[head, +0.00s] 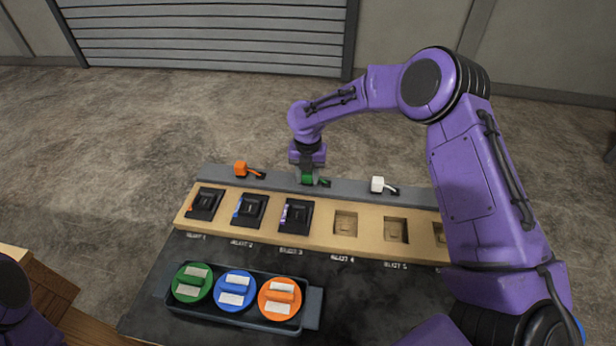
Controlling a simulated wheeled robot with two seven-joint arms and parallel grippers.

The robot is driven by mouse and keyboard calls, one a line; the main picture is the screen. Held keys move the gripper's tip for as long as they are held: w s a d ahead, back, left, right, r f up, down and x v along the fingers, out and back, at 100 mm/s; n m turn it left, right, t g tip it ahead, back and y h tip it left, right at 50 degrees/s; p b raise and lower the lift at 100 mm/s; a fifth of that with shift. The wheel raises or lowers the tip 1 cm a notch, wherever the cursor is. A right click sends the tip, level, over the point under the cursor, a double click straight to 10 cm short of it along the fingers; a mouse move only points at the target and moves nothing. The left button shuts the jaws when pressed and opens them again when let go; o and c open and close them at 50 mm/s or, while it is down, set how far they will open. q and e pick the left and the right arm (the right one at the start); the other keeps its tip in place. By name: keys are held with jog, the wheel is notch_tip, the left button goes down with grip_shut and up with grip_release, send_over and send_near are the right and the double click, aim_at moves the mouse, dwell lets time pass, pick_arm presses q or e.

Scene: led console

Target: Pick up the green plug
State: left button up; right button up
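A small green block (307,179) with a short green stem to its right is on the grey strip at the back of the console. My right gripper (307,172) points down right over this block, its fingertips at or around it. The fingers are too small and dark to tell whether they grip it. A round green piece (187,291) with a raised bar and white labels sits at the left of the dark tray (243,324). Part of my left arm shows at the lower left edge; its gripper is out of view.
Beside the green piece lie a blue round piece (235,299) and an orange one (283,305). An orange block (241,169) and a white block (377,184) are on the back strip. The wooden panel (267,236) holds three black modules at left and empty slots at right.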

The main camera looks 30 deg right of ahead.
jog(key=shift+c, duration=0.9)
